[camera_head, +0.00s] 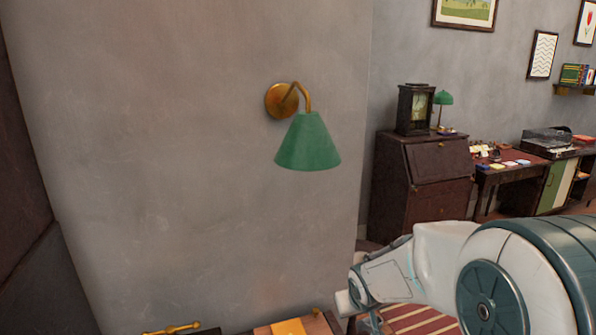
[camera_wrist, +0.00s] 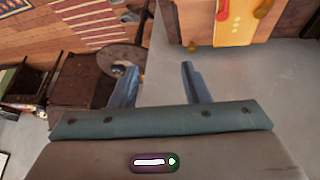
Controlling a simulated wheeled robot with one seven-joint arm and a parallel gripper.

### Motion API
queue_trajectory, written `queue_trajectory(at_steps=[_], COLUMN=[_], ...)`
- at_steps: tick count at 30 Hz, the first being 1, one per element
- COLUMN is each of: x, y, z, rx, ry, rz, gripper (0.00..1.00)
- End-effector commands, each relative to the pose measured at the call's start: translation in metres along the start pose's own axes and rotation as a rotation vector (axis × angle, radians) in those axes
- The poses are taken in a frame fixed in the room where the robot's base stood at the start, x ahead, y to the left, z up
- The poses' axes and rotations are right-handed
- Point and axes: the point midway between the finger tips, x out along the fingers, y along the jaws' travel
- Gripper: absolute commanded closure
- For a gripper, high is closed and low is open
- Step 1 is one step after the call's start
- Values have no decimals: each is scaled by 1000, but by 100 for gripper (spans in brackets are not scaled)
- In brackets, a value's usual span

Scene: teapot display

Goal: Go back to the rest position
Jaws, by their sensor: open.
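In the wrist view my gripper (camera_wrist: 158,82) is open, its two blue-grey fingers apart with nothing between them. Past the fingers lie the grey wall (camera_wrist: 260,85) and part of a wooden surface with a yellow piece (camera_wrist: 235,22) on it. In the head view my arm (camera_head: 440,270) reaches in from the lower right. My fingers are hard to make out in that view. No teapot can be made out in either view.
A green wall lamp (camera_head: 308,145) hangs on the near wall. A wooden top with a yellow strip (camera_head: 288,328) and a brass handle (camera_head: 172,328) shows at the bottom edge. A dark bureau (camera_head: 420,185) with a clock (camera_head: 415,108) and a desk (camera_head: 510,172) stand behind. A striped rug (camera_head: 415,320) lies on the floor.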

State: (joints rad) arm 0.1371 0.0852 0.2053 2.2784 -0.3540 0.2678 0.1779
Motion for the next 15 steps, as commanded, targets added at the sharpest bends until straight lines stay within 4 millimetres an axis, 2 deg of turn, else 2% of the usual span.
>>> queue_trajectory(at_steps=[1, 6, 12, 15], x=[-20, -73, -126, -145], y=[4, 10, 3, -4], z=[9, 50, 102, 124], rx=[16, 80, 157, 183], ry=[-18, -102, -190, -224], rz=[20, 46, 13, -19], gripper=[58, 58, 58, 58])
